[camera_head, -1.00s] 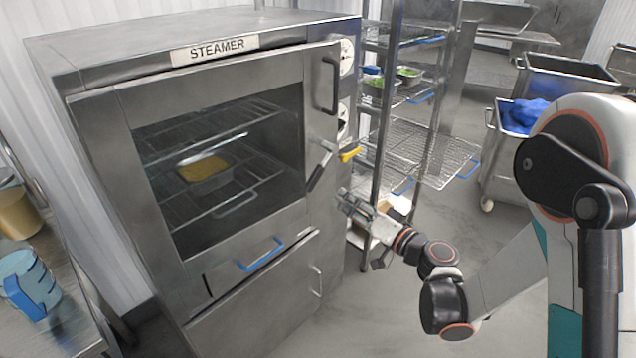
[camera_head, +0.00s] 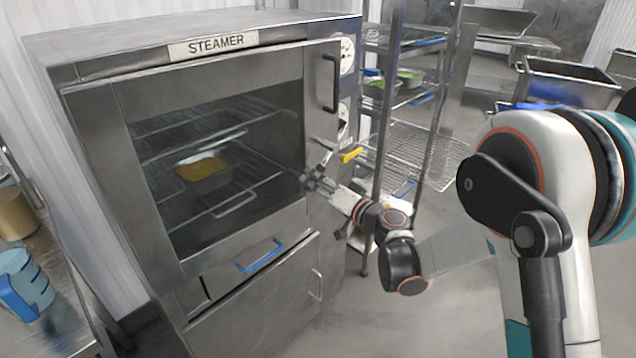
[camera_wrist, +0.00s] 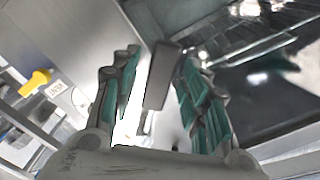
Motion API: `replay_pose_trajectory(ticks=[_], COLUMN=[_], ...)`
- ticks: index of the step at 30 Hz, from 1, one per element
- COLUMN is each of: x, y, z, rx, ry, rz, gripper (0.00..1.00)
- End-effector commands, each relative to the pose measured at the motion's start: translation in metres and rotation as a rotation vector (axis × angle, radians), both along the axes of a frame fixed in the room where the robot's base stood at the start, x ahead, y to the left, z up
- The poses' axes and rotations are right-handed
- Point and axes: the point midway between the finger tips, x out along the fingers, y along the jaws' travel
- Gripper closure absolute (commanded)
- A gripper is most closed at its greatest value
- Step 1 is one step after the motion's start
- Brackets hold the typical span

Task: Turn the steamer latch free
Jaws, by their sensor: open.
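The steamer (camera_head: 222,95) stands at left in the head view, its windowed door closed. The steamer latch (camera_wrist: 162,75) shows in the wrist view as a dark grey bar between my two fingers, with gaps on both sides. In the head view my gripper covers most of the latch at the door's right edge. My gripper (camera_head: 312,182) is open at the latch; its green-padded fingers (camera_wrist: 158,88) show on either side of the bar in the wrist view. I cannot tell whether either finger touches it.
A yellow handle (camera_head: 350,155) sticks out just right of the latch. A wire rack (camera_head: 415,140) stands close behind my forearm. A blue-gripped handle (camera_head: 260,256) sits low on the steamer. A yellow-filled pan (camera_head: 205,172) is inside. The floor in front is clear.

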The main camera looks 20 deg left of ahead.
Motion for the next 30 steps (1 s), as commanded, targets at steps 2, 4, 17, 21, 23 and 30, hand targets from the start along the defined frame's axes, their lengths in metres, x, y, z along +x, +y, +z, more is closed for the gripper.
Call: replay_pose_trajectory(ticks=[2,4,17,21,23,30], x=[0.0,0.0,-0.001,-0.004,-0.006,-0.014], y=[0.0,0.0,0.0,0.001,0.002,0.007], z=[0.0,0.0,0.001,0.004,0.007,0.021], rx=[0.0,0.0,0.006,0.025,0.039,0.12], ry=[0.0,0.0,0.011,0.048,0.073,0.228], rz=[0.0,0.0,0.0,0.0,0.0,-0.001], gripper=[0.58,0.7,1.0,1.0,1.0,1.0])
